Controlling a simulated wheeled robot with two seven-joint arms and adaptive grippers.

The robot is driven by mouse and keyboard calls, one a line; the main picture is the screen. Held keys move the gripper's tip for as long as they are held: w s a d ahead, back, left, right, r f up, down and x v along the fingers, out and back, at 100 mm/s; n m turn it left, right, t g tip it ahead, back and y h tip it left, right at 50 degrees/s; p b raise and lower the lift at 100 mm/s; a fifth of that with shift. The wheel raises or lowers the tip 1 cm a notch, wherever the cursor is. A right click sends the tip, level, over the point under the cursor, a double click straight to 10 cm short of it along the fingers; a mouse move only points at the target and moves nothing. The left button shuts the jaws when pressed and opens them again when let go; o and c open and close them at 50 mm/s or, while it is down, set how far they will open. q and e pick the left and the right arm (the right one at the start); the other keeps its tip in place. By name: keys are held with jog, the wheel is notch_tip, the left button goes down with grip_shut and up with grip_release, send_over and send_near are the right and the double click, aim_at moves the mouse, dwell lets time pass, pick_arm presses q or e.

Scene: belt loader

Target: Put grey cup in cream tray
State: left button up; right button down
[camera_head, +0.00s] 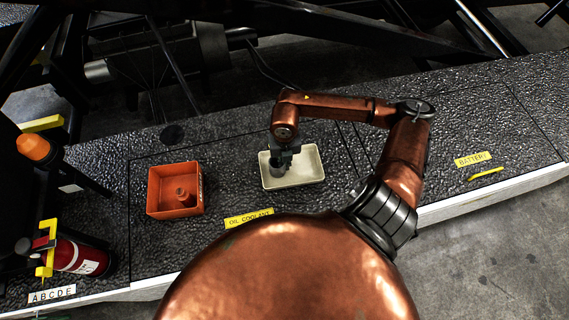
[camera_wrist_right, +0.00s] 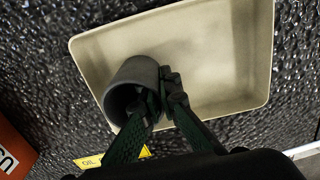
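The grey cup (camera_head: 277,170) is at the left part of the cream tray (camera_head: 308,168), within its outline. My right gripper (camera_head: 284,155) is at the cup from above. In the right wrist view the grey cup (camera_wrist_right: 136,76) lies over the tray's near left corner, its open mouth facing the camera. The fingers (camera_wrist_right: 160,98) close on the cup's wall, one at the mouth and one outside. The cream tray (camera_wrist_right: 215,50) holds nothing else. I cannot tell if the cup touches the tray floor. My left gripper is out of view.
An orange box (camera_head: 160,205) with an orange part (camera_head: 184,196) in it stands left of the tray. Yellow labels, "OIL COOLANT" (camera_head: 249,218) and "BATTERY" (camera_head: 472,159), lie on the black textured deck.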

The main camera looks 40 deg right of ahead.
jog(key=shift+r, duration=0.1)
jog(key=c, duration=2.6)
grip_release()
jog(key=shift+f, duration=0.2)
jog(key=shift+c, duration=0.2)
jog(key=o, duration=0.5)
notch_tip(320, 180, up, 12)
jog(key=shift+r+p, duration=0.2)
jog(key=shift+p, duration=0.15)
